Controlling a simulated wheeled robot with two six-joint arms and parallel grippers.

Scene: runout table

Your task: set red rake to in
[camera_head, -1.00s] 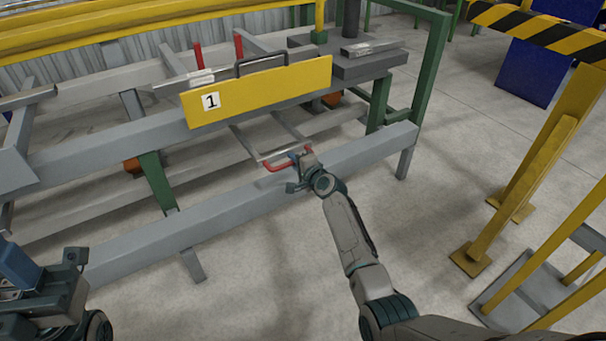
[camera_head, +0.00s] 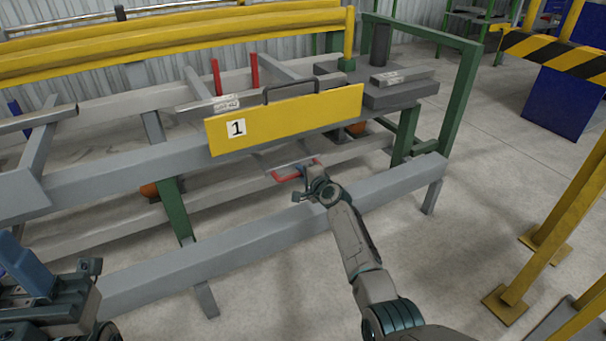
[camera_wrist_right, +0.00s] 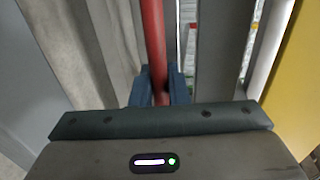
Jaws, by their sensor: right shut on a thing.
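The red rake's U-shaped red handle (camera_head: 284,176) shows under the yellow panel marked 1 (camera_head: 300,115), low at the front of the table. My right gripper (camera_head: 303,173) is shut on the handle's bar from the front. In the right wrist view, the red bar (camera_wrist_right: 154,45) runs down between the blue fingers (camera_wrist_right: 160,88). The rake's far part is mostly hidden behind the panel. My left gripper (camera_head: 35,280) is at the lower left, away from the rake.
A long grey front beam (camera_head: 250,232) runs below the handle, close under my right wrist. Two red upright posts (camera_head: 215,77) stand behind the panel. A green frame (camera_head: 462,90) bounds the right end. Yellow posts (camera_head: 555,230) stand farther right; the floor between is clear.

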